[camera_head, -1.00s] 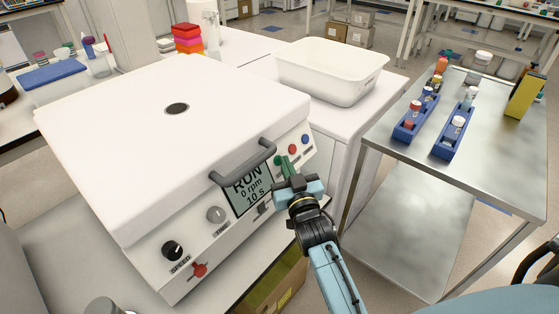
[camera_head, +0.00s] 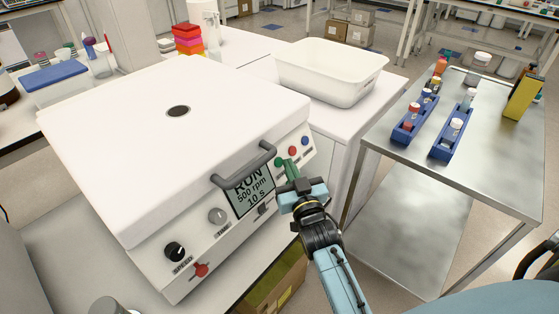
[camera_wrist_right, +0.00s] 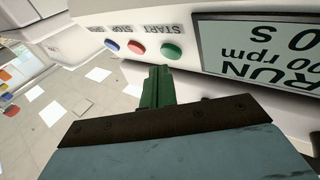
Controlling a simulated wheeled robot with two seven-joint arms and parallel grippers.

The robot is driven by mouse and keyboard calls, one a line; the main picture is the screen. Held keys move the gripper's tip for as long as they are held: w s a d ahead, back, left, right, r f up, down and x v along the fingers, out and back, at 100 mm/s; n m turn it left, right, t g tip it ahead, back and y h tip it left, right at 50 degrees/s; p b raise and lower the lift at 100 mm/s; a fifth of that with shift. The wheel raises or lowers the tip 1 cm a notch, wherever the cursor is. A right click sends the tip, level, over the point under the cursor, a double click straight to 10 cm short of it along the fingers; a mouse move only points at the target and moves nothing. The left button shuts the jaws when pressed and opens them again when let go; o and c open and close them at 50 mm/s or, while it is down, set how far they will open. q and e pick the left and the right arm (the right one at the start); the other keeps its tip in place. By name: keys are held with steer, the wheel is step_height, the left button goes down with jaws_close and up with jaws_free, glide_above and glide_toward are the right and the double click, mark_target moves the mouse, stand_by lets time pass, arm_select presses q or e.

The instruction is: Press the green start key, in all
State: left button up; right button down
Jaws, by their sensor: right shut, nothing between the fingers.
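The white machine (camera_head: 150,200) stands on the bench with its lid down. Its display (camera_head: 252,192) reads RUN, 500 rpm, 10 s. The green start key (camera_head: 279,162) is right of the display, and it also shows in the right wrist view (camera_wrist_right: 171,52), under the word START. My right gripper (camera_head: 288,166) is shut and empty. Its green fingertips (camera_wrist_right: 157,75) are just short of the green key and appear apart from it in the wrist view. My left gripper is not in view.
Beside the start key are a red key (camera_head: 291,151) and a blue key (camera_head: 305,141). A grey lid handle (camera_head: 243,166) juts out above the display. A white tub (camera_head: 330,72) stands behind, and a steel cart (camera_head: 400,165) with tube racks is at the right.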

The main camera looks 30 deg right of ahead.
arm_select(q)
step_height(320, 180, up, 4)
steer(key=p, duration=0.4)
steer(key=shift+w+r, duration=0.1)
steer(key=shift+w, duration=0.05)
arm_select(e)
steer(key=s, duration=0.1)
steer(key=s+d+r, duration=0.1)
steer(key=s+r, duration=0.1)
steer(key=s, duration=0.1)
steer(key=shift+s+d+r, duration=0.1)
steer(key=shift+d, duration=0.3)
